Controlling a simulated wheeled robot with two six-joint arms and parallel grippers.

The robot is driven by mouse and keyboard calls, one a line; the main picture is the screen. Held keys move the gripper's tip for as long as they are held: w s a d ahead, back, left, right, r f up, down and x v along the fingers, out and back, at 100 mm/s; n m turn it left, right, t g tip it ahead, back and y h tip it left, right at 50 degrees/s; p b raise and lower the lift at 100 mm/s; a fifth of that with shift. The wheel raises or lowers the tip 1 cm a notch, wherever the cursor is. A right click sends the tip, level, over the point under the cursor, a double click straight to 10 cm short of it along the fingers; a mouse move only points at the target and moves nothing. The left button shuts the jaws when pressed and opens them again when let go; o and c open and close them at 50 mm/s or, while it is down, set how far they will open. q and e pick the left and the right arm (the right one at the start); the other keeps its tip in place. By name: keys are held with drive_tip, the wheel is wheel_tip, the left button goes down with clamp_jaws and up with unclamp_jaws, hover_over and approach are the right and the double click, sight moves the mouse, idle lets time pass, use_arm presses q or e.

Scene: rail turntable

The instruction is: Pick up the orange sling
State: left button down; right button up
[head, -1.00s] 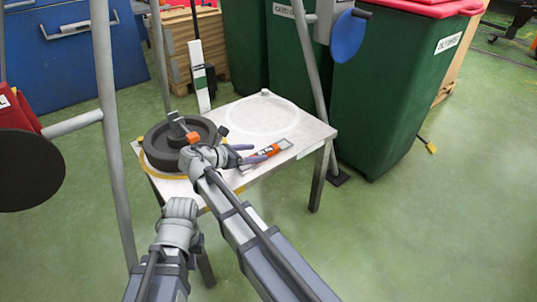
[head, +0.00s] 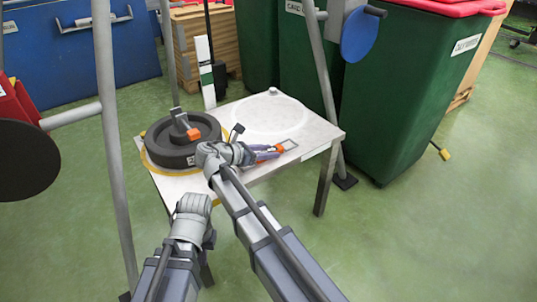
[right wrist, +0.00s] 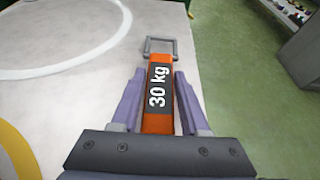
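The orange sling (right wrist: 158,125) lies on the pale table (head: 312,133), with a black "30 kg" label and a grey rectangular loop at its far end. In the head view, part of the sling (head: 279,149) shows near the table's front right edge, and the rest is behind my right gripper (head: 268,152). In the right wrist view, this gripper's purple fingers (right wrist: 160,75) straddle the sling, one on each side. They look open and very close to its edges; contact is not clear. My left gripper (head: 195,217) is low in front of the table, its fingers hidden.
A dark round weight (head: 182,140) with an orange-tipped bar stands on the table's left, on a yellow ring. A white circle (head: 270,115) on the right is mostly bare. Grey frame posts (head: 104,130) flank the table; green bins (head: 408,90) stand behind right.

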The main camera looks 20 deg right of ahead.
sight(268, 151)
clamp_jaws()
idle(0.5)
wheel_tip(268, 151, up, 10)
drive_tip(key=p, duration=1)
